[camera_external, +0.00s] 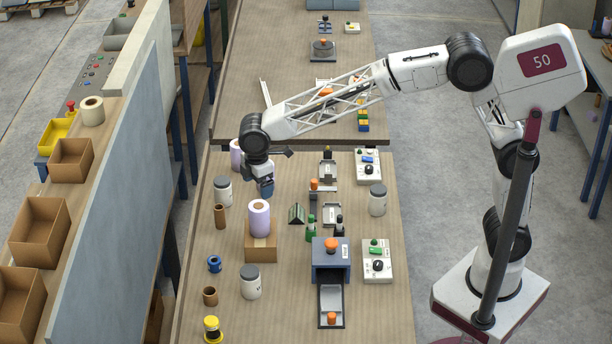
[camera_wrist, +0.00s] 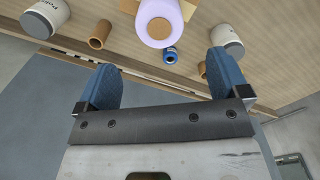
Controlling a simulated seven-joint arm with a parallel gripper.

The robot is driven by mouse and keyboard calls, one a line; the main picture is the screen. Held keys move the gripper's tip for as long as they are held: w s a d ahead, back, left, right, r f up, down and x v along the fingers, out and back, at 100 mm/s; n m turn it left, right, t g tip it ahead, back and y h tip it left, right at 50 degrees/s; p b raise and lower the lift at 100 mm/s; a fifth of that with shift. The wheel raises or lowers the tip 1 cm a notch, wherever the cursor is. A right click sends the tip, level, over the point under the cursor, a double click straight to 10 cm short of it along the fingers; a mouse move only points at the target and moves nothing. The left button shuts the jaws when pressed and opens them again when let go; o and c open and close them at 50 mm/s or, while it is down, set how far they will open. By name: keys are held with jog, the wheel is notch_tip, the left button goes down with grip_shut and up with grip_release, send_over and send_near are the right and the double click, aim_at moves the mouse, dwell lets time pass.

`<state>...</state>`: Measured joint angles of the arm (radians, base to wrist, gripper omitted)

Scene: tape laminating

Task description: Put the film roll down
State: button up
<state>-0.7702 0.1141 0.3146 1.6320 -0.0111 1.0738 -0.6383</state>
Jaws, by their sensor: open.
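A lilac film roll (camera_external: 259,220) with a brown core stands upright on a brown cardboard block (camera_external: 261,250) in the external view. It also shows at the top of the wrist view (camera_wrist: 176,10), beyond my fingertips. My gripper (camera_external: 266,190) is above and slightly behind this roll in the external view, apart from it. In the wrist view my two blue fingers (camera_wrist: 162,65) are spread wide with nothing between them. A second lilac roll (camera_external: 237,152) stands farther back, left of my wrist, partly hidden.
White jars (camera_external: 222,191) (camera_external: 250,282) and brown tubes (camera_external: 220,216) (camera_external: 210,296) stand along the left of the bench, with a blue spool (camera_external: 214,264). A blue-grey laminating machine (camera_external: 331,262) and control boxes (camera_external: 377,261) stand right of the block. A grey partition (camera_external: 110,180) rises at left.

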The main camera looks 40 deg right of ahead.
jog(key=shift+d, duration=0.1)
dwell(0.6)
jog(key=s+d+r+m, duration=0.2)
jog(key=d, duration=0.9)
jog(key=s+d+r+m+t, duration=0.1)
jog(key=d+r+m, duration=0.2)
jog(key=d, duration=0.7)
jog(key=s+d+r+m, duration=0.2)
jog(key=d, duration=0.9)
jog(key=s+d+f+m, duration=0.2)
jog(key=s+d+m, duration=0.2)
jog(key=s+d, duration=0.7)
jog(key=s+d+f+m+t, duration=0.1)
jog(key=s+d+f+m, duration=0.2)
jog(key=s+d, duration=0.9)
jog(key=shift+d+m, duration=0.35)
jog(key=shift+m, duration=0.85)
jog(key=shift+w, duration=0.1)
jog(key=shift+c, duration=0.2)
